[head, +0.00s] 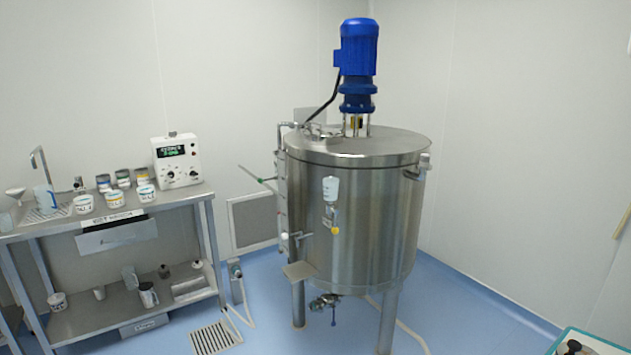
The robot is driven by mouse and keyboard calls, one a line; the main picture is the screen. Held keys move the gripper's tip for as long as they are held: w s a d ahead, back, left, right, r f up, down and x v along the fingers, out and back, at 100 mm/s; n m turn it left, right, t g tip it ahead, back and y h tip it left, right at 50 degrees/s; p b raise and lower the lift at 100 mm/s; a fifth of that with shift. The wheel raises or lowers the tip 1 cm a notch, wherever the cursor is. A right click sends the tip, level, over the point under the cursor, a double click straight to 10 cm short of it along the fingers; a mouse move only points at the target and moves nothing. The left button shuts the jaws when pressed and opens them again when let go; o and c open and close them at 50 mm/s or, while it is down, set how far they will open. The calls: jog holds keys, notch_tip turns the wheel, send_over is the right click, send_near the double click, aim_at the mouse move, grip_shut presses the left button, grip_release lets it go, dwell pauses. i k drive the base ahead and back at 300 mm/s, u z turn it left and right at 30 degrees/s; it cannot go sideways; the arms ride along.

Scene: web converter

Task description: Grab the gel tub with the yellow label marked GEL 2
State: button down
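Several small white tubs stand on the steel bench (190,197) at the left of the head view. The middle white tub (113,200) in the front row seems to have a yellow-orange marking. A white tub to its left (83,204) and one to its right (146,194) have darker or blue markings. The lettering is too small to read, so I cannot tell which is GEL 2. My gripper is not in view.
Dark tins (123,178) stand behind the tubs, beside a white display unit (177,160). A jug (46,200) stands at the bench's left. A large steel tank (350,215) fills the middle.

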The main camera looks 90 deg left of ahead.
aim_at(116, 199)
jog(key=u, duration=4.65)
jog(key=k, duration=1.3)
jog(key=z, duration=0.55)
jog(key=i, duration=1.15)
jog(key=u, duration=1.15)
jog(key=i, duration=1.5)
jog(key=u, duration=0.55)
